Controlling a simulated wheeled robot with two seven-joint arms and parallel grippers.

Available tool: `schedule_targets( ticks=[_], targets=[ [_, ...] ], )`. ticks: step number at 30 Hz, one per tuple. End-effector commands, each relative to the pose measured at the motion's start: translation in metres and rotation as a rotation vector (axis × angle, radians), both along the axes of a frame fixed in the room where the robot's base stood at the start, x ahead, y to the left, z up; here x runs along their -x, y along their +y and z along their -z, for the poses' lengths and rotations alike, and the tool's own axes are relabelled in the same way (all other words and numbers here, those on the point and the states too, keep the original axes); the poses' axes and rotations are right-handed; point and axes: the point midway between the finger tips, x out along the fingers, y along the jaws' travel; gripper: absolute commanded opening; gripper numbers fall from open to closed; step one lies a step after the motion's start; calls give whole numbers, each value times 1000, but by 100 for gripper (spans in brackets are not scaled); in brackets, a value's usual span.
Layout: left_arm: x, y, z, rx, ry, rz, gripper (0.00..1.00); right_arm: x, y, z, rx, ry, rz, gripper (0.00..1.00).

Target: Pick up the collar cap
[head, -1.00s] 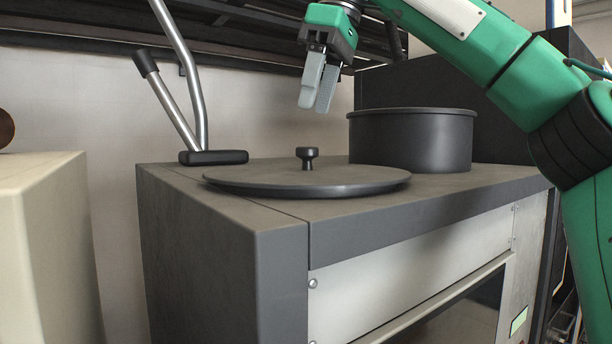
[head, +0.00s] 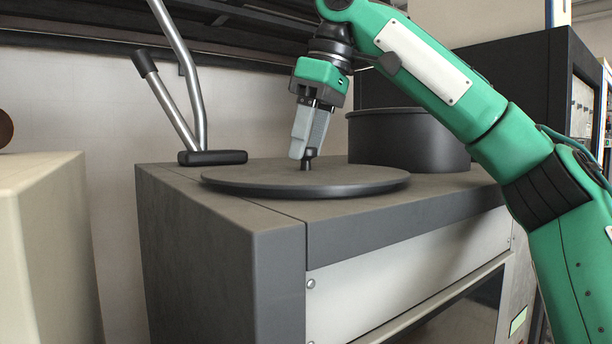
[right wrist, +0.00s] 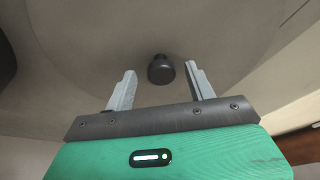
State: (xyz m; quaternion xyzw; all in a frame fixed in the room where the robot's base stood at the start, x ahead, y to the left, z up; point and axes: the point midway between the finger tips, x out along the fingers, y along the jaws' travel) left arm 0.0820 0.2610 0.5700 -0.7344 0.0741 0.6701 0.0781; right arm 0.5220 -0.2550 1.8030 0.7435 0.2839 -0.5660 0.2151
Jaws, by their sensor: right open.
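The collar cap, a flat dark grey disc (head: 250,183) with a small black knob (head: 307,164), lies on top of the grey cabinet. In the right wrist view the disc (right wrist: 95,35) fills much of the picture, and the knob (right wrist: 160,70) shows between the finger lines, slightly beyond the tips. My right gripper (head: 307,152) is open and points down at the knob in the head view, its fingertips overlapping the knob's top. It is open and empty in the right wrist view (right wrist: 160,82) as well. My left gripper is not in view.
A dark round open pot (head: 410,140) stands on the cabinet (head: 400,220) right behind the disc. A metal lever (head: 175,105) with black grips rises at the back left. A cream box (head: 40,240) stands left, across a gap.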

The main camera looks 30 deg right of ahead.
Motion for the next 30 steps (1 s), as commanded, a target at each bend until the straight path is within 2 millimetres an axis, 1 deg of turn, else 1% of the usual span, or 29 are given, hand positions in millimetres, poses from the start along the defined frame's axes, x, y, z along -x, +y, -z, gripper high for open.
schedule_targets(
  ticks=[6,8,12,14,15,26,30],
  targets=[
    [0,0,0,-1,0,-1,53,0,0,0,0,-1,0,55],
    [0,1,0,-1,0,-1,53,0,0,0,0,-1,0,44],
    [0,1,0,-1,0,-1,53,0,0,0,-1,-1,0,16],
    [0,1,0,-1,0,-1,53,0,0,0,0,-1,0,4],
    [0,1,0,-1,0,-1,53,0,0,0,1,-1,0,0],
    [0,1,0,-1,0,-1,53,0,0,-1,-1,-2,0,0],
    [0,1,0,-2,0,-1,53,0,0,-4,-1,-2,0,0]
  ],
)
